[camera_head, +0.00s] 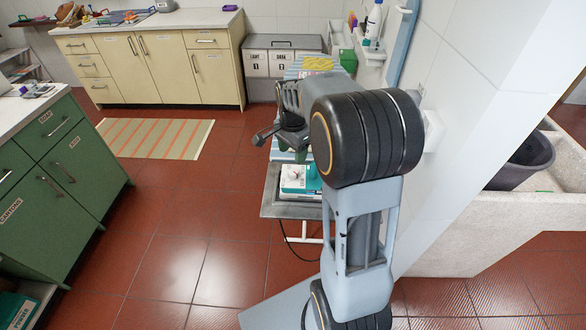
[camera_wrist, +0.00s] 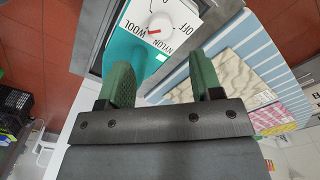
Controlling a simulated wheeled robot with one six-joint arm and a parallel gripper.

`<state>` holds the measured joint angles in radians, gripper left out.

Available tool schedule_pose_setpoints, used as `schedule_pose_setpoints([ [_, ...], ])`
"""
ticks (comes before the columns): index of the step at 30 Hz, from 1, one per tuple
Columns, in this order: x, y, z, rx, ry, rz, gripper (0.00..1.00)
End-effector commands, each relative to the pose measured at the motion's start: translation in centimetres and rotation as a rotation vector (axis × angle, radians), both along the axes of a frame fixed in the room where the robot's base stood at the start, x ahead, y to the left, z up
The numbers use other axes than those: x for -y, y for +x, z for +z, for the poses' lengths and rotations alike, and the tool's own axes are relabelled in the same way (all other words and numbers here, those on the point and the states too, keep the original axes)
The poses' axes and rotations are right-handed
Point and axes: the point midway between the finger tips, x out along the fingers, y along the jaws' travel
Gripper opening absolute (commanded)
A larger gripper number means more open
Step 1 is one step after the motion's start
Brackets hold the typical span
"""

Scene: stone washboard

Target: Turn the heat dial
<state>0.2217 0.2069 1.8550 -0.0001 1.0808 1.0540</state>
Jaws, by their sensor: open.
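The heat dial (camera_wrist: 162,24) is a round white knob with a red mark, on a white plate lettered OFF, NYLON and WOOL. In the wrist view, the red mark lies on the side facing the WOOL lettering. The dial sits on a teal and white unit (camera_head: 301,188), which also shows in the wrist view (camera_wrist: 124,52). My gripper (camera_wrist: 163,72) is open, its two green fingers apart with nothing between them. The dial appears just beyond the fingertips, apart from them. In the head view my gripper (camera_head: 291,155) is over the unit, and my arm hides part of the area.
The unit stands on a grey shelf (camera_head: 272,209) at the end of a blue-striped ironing board (camera_head: 292,72). Folded cloths (camera_wrist: 240,79) lie on the board to the right. A white tiled wall (camera_head: 432,60) stands close on the right. The red floor on the left is open.

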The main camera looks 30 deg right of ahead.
Motion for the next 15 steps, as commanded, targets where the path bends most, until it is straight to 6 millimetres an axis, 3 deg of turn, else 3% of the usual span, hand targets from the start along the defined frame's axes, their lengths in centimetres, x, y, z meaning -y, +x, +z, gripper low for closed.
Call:
schedule_pose_setpoints([
  [6, 0.0, -0.1, -4.2, -0.003, 0.001, 0.001, 0.59],
  [15, 0.0, 0.0, -7.6, 0.000, 0.000, 0.002, 0.59],
])
